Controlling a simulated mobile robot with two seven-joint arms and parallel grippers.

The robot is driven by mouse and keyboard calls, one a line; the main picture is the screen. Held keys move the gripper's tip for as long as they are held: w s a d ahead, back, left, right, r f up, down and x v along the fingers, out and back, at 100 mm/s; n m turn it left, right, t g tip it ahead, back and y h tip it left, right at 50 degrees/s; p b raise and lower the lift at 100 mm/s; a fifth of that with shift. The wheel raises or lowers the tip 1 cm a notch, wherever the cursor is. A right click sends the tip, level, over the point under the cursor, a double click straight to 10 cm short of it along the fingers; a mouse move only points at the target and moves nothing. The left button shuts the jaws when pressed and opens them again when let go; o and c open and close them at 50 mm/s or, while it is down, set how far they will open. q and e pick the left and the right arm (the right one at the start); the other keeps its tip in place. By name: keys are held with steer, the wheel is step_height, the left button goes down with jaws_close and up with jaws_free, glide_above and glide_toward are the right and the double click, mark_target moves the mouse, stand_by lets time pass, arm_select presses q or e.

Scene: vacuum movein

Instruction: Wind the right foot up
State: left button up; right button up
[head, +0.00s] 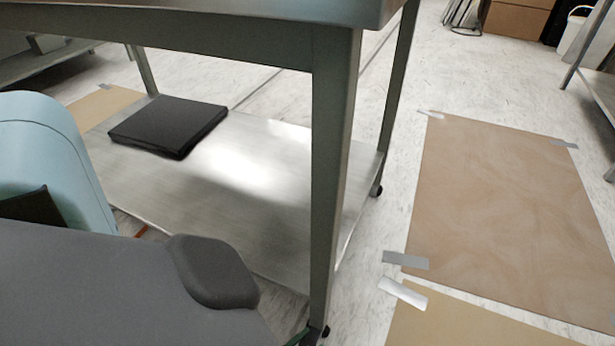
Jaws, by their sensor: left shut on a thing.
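The steel table's near right leg (332,180) runs down the middle of the head view. The right foot (325,331) is a small dark piece at the bottom of this leg, close to the lower picture edge. Only a sliver of my left gripper (300,338) shows, low beside the foot. It is shut on the foot, but my grey arm parts and the picture edge hide most of the grip. I cannot see how far the foot is screwed out. My right gripper is not in view.
The table's lower shelf (270,215) carries a flat black box (170,126). Another dark foot (376,190) stands at the back right. Brown sheets (505,215) are taped to the floor on the right. Another table (590,90) stands at the far right.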

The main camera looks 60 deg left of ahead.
arm_select(q)
steer(key=shift+n+y, duration=0.4)
steer(key=shift+y, duration=0.2)
steer(key=o, duration=1)
